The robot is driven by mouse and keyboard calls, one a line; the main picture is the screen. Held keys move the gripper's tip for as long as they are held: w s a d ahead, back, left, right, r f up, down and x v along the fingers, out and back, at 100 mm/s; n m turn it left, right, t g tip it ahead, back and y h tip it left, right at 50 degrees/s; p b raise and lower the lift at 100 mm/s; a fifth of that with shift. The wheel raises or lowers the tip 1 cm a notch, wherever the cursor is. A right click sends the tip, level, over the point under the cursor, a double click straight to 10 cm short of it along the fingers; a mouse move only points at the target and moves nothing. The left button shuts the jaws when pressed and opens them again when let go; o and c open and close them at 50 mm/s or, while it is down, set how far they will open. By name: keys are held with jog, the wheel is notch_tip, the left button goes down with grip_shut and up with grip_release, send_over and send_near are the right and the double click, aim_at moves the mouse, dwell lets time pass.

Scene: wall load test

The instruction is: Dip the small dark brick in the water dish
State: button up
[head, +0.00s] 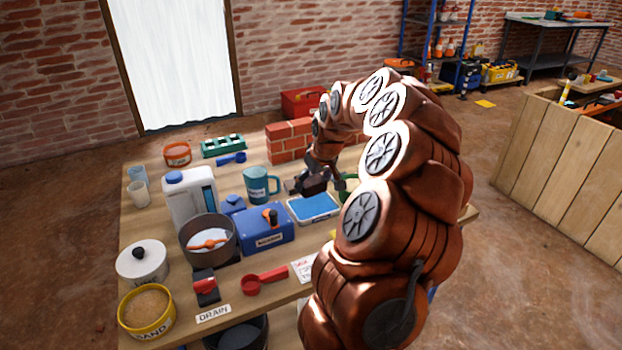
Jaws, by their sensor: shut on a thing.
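The small dark brick (313,187) is in my gripper (318,181), at the far end of my copper-coloured arm. My gripper is shut on it, though the dark fingers and the brick are hard to tell apart. A shallow dish with a pale rim and a blue inside (315,209), seemingly the water dish, lies on the table. My gripper and the brick are just beyond its back edge in the picture. I cannot tell how high the brick is above the table.
Close left of the dish stand a blue box (266,230) and a teal mug (261,186). A small brick wall (288,141) stands behind. A grey pot (209,240), white jug (190,197) and sand bowl (147,311) fill the left side. My arm hides the table's right part.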

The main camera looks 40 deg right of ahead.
jog(key=shift+f+b, duration=0.95)
jog(key=shift+f, duration=1.8)
jog(key=shift+f+b, duration=0.3)
jog(key=shift+f, duration=0.35)
jog(key=shift+r, duration=0.15)
jog(key=shift+r+p, duration=1.25)
jog(key=shift+r, duration=2.15)
